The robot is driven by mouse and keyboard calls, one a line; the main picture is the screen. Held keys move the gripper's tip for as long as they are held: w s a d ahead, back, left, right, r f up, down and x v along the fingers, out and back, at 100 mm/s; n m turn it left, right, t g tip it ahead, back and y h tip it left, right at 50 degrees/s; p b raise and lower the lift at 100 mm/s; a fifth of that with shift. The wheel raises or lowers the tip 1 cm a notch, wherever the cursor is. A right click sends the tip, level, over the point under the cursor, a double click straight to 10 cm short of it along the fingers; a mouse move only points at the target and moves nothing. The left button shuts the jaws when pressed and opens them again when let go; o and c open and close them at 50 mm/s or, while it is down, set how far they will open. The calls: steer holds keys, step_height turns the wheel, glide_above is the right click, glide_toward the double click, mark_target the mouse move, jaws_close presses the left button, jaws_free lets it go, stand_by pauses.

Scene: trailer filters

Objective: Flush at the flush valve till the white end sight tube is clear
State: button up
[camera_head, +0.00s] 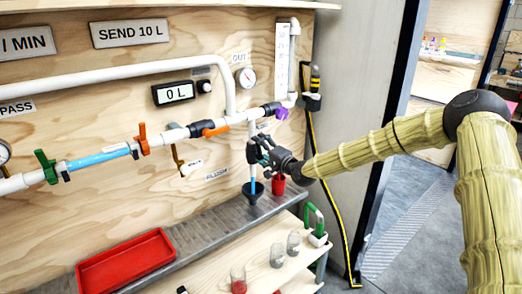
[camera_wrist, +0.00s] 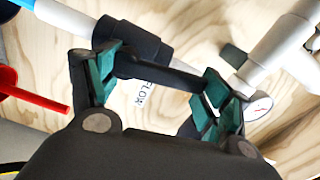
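My gripper (camera_head: 268,155) is at the dark flush valve (camera_head: 252,152) on the vertical pipe, right of a label that seems to read FLUSH (camera_head: 216,174). In the wrist view my gripper (camera_wrist: 160,85) has its two green-padded fingers wide apart. The dark valve body and its bar-like handle (camera_wrist: 175,75) lie between them; whether the pads touch the handle I cannot tell. Below the valve a light blue tube (camera_head: 253,186) runs down into a dark funnel (camera_head: 254,195). Another light blue tube (camera_head: 98,158) sits in the main line between green and orange valves. Which is the white end sight tube is unclear.
A red tray (camera_head: 125,262) lies further left. A display (camera_head: 173,93) reads 0 L.

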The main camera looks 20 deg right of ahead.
steer(key=o, duration=0.4)
steer(key=shift+d, duration=0.15)
steer(key=v, duration=1.2)
steer(key=shift+f, duration=0.1)
